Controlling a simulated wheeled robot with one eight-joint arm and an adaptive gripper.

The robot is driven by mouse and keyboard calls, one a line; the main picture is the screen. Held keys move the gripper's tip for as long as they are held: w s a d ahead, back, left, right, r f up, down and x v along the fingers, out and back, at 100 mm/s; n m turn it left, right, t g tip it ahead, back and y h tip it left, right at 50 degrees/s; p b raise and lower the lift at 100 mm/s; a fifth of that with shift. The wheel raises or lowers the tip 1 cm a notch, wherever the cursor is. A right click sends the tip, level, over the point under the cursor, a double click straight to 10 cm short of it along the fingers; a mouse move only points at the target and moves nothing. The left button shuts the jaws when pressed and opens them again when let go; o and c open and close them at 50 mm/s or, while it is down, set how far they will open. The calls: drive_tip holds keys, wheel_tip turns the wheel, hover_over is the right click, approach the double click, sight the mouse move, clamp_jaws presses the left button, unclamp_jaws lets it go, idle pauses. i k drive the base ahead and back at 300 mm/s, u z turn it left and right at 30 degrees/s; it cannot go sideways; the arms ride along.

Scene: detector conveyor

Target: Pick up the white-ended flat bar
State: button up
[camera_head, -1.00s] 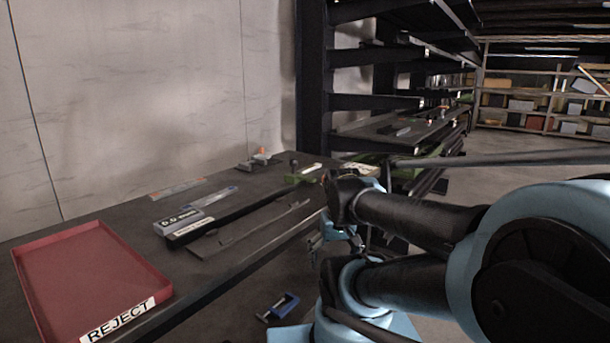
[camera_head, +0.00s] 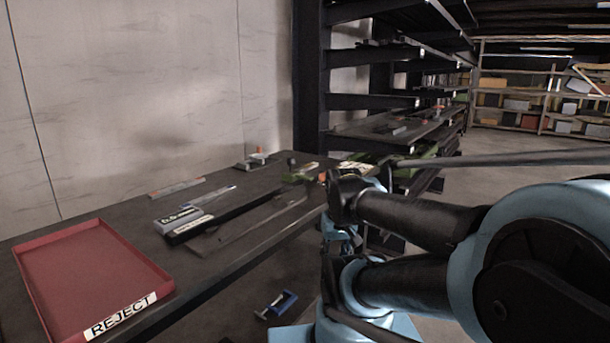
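A long dark flat bar (camera_head: 243,205) lies lengthwise on the dark workbench, with a white labelled patch (camera_head: 192,226) at its near end. I take this to be the white-ended flat bar, but another pale-tipped piece (camera_head: 308,168) lies at the far end of the bench, so I am not certain. My arm comes in from the right and folds beside the far right edge of the bench. I cannot make out my gripper or its fingers; no contact with the bar is visible.
A red REJECT tray (camera_head: 90,270) stands at the bench's near left. A lettered grey block (camera_head: 177,217), a thin ruler-like strip (camera_head: 177,187) and a small fixture (camera_head: 254,161) lie along the bench. Dark shelving (camera_head: 310,85) rises behind. A blue clamp-like item (camera_head: 279,304) is low beside the bench.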

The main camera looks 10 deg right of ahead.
sight(306, 166)
drive_tip(key=k, duration=1.15)
drive_tip(key=z, duration=0.5)
drive_tip(key=i, duration=0.35)
drive_tip(key=z, duration=0.65)
drive_tip(key=i, duration=1.05)
drive_tip(key=u, duration=0.35)
drive_tip(key=i, duration=1.15)
drive_tip(key=u, duration=0.7)
